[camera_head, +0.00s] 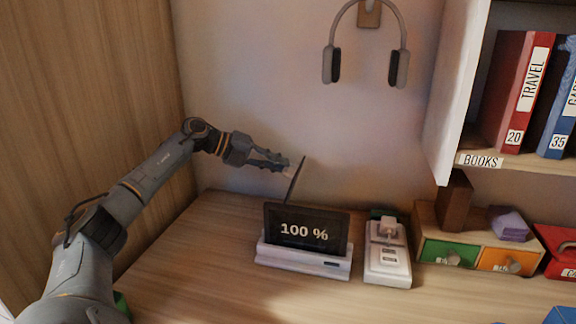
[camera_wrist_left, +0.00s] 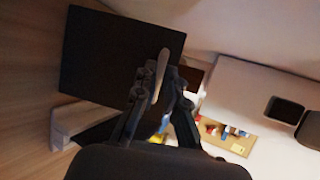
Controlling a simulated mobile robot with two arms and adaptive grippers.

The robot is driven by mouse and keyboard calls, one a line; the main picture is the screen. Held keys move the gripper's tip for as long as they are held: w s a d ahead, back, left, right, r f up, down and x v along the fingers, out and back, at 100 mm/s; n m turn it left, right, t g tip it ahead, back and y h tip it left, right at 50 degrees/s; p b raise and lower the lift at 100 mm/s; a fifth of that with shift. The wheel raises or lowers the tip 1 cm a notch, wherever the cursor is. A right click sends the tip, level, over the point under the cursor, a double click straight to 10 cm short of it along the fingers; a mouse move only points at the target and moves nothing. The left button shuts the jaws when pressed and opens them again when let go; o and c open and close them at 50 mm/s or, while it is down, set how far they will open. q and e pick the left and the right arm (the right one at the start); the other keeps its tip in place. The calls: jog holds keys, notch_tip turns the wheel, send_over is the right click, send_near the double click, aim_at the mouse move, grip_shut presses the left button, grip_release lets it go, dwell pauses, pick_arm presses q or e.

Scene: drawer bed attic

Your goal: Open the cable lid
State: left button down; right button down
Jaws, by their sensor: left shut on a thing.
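A thin dark panel, seemingly the cable lid (camera_head: 297,180), stands steeply tilted behind the tablet, nearly edge-on in the head view. In the left wrist view it shows as a broad black panel (camera_wrist_left: 105,58). My left gripper (camera_head: 286,168) is shut on a small pale handle (camera_wrist_left: 160,72) on its face. The gripper comes from the left side of the panel and is above the desk. The lower edge of the panel is hidden behind the tablet in the head view. My right gripper is not in view.
A tablet (camera_head: 305,229) reading 100 % stands in a white dock (camera_head: 303,261). A white socket block (camera_head: 387,265) with a plug stands to its right. Small drawers (camera_head: 448,254) and a bookshelf (camera_head: 508,166) are at the right. Headphones (camera_head: 402,67) hang on the wall.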

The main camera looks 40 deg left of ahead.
pick_arm(q)
jog(key=shift+s+a+f, duration=0.4)
jog(key=shift+a+f, duration=0.15)
jog(key=shift+f, duration=0.05)
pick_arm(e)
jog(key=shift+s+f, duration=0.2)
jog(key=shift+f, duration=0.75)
pick_arm(q)
jog(key=c, duration=1.4)
grip_release()
jog(key=shift+a, duration=0.1)
jog(key=shift+r, duration=0.2)
jog(key=v, duration=0.7)
